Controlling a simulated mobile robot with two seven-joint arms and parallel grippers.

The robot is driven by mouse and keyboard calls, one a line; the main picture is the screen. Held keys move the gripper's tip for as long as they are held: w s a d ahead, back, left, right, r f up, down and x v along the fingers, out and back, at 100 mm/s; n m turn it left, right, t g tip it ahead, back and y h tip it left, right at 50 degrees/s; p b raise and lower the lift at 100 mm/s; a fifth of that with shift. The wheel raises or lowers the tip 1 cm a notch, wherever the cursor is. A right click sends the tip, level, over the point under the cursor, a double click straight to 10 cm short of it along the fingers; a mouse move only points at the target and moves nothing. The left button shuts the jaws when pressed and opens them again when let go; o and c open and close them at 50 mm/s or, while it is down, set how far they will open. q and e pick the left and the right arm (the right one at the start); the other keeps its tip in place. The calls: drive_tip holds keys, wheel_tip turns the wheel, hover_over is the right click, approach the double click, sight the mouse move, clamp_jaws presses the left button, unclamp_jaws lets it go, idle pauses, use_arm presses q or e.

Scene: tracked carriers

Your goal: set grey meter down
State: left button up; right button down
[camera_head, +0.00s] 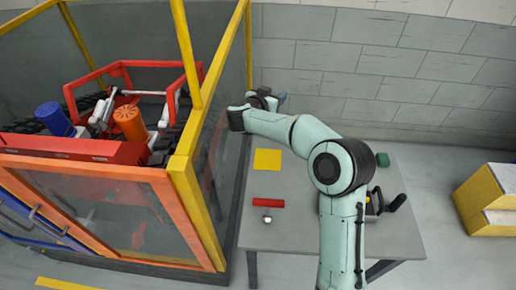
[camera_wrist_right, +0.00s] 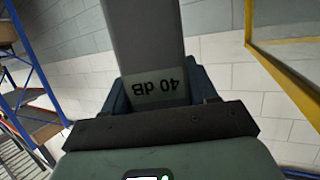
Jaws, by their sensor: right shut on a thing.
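The grey meter (camera_wrist_right: 145,40) fills the upper middle of the right wrist view, with a pale display that reads "40 dB" upside down. My right gripper (camera_wrist_right: 160,90) is shut on it, one blue-grey finger on each side of the display. In the head view my right gripper (camera_head: 266,99) is beyond the far edge of the grey table (camera_head: 300,224) in the picture, near the wall. The meter is mostly hidden there by the gripper and wrist. My left gripper is in neither view.
A yellow square (camera_head: 267,159), a red cylinder (camera_head: 268,203) and a small silvery knob (camera_head: 267,217) are on the table's left side. A green item (camera_head: 382,160) is at the right. A yellow-framed enclosure (camera_head: 180,165) with a red machine stands left. Yellow blocks (camera_head: 487,200) stand right.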

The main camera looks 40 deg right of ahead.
drive_tip(key=shift+f, duration=0.4)
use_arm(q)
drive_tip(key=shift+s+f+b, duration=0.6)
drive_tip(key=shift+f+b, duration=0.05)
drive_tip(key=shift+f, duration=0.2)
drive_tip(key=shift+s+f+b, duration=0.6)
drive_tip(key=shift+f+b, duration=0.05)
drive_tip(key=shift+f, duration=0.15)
use_arm(e)
wheel_tip(320, 180, down, 19)
drive_tip(key=shift+s+f, duration=0.1)
drive_tip(key=shift+c, duration=1.6)
unclamp_jaws()
drive_tip(key=shift+f, duration=0.1)
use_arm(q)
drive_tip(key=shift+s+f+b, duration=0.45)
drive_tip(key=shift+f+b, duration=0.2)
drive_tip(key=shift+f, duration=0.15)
use_arm(e)
drive_tip(key=v, duration=1.2)
